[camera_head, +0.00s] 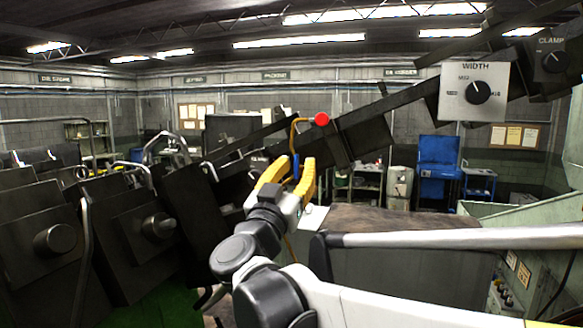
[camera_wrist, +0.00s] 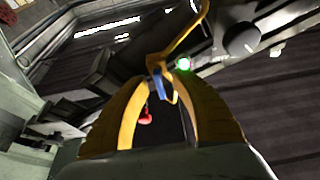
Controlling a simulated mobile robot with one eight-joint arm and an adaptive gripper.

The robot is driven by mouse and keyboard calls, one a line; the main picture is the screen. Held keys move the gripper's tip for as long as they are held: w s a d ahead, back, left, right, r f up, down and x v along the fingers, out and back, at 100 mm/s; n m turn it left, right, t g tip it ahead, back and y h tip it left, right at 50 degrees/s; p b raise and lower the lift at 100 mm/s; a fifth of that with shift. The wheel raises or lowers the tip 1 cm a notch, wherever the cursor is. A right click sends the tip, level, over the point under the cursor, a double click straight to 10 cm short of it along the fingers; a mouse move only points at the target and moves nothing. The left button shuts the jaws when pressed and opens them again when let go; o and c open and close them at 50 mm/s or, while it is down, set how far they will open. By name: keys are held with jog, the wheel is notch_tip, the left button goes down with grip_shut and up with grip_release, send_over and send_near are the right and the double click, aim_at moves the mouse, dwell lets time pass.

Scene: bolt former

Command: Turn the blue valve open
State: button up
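The blue valve (camera_head: 296,168) is a small, narrow blue handle beside a thin yellow pipe (camera_head: 293,132). In the head view it shows between the two yellow fingers of my gripper (camera_head: 296,161). In the wrist view the blue valve (camera_wrist: 160,84) is upright between the fingertips of my gripper (camera_wrist: 159,80), with the yellow pipe (camera_wrist: 187,38) rising from it to the upper right. The fingers stand apart with a gap around the valve. I cannot tell whether either finger touches it.
A red knob (camera_head: 322,119) sits just above and right of my gripper on a dark sloping machine beam (camera_head: 365,140). A WIDTH dial panel (camera_head: 466,104) is farther right. A grey rail (camera_head: 450,238) crosses the right side. The wrist view shows a green light (camera_wrist: 183,64) close to the fingertips.

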jog(key=v, duration=0.8)
